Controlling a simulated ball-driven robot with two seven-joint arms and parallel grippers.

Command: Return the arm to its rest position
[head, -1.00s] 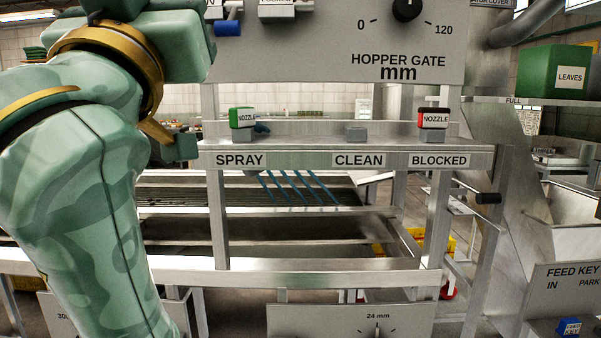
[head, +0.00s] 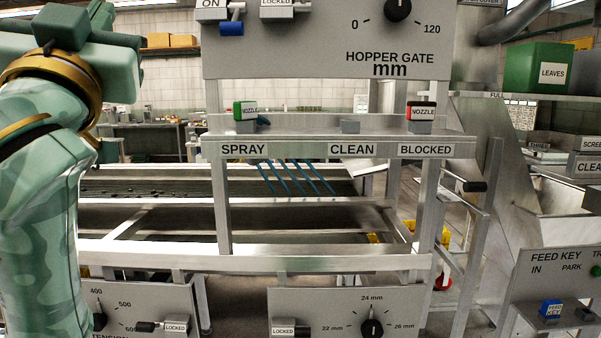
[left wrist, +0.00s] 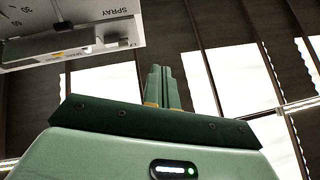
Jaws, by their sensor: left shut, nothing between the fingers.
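My left arm (head: 38,200), green with gold rings, rises along the left edge of the head view. Its upper end (head: 95,50) is cut by the top of the picture, left of the hopper gate panel and apart from it. In the left wrist view my left gripper (left wrist: 161,72) points up toward the ceiling. Its two fingers lie together with nothing between them. My right gripper is in neither view.
The hopper gate panel (head: 320,45) stands right of my arm. Below it, a shelf (head: 300,139) carries a green nozzle block (head: 245,110) at SPRAY and a red one (head: 422,112) at BLOCKED. Lower panels with dials (head: 345,312) stand near the bottom.

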